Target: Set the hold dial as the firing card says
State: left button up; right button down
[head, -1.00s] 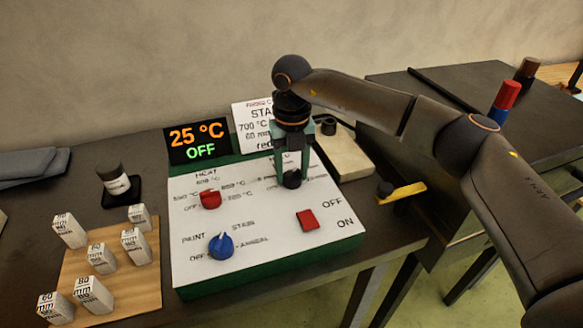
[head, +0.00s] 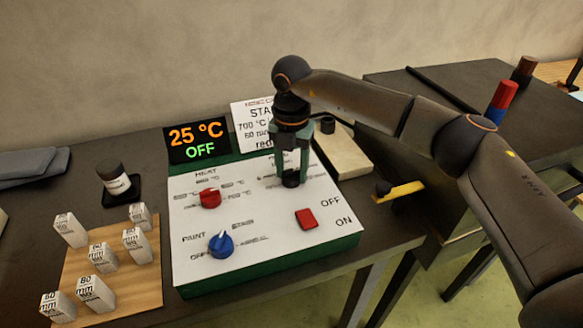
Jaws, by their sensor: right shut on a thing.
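The control panel (head: 330,232) is a white face on a green base on the dark table. The hold dial (head: 291,181) is the black knob at its upper right. My right gripper (head: 291,172) points down over it and is shut on it; the fingers hide much of the dial and its markings. The red heat dial (head: 210,198) and the blue paint dial (head: 221,243) are to the left. The firing card (head: 252,125) stands behind the panel, partly hidden by my gripper; it reads "STA…", "700 °C", "60" and "red…". My left gripper is not in view.
A display (head: 197,143) reads 25 °C and OFF. A red switch (head: 306,219) lies between OFF and ON marks. A wooden board (head: 113,287) with several labelled white blocks is at left, near a dark jar (head: 114,178). A yellow-handled tool (head: 405,190) is at right.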

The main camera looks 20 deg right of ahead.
aim_at(291, 170)
dwell(0.3)
jog(key=shift+c, duration=1.5)
grip_release()
notch_tip(291, 170, up, 13)
jog(key=shift+f, duration=0.2)
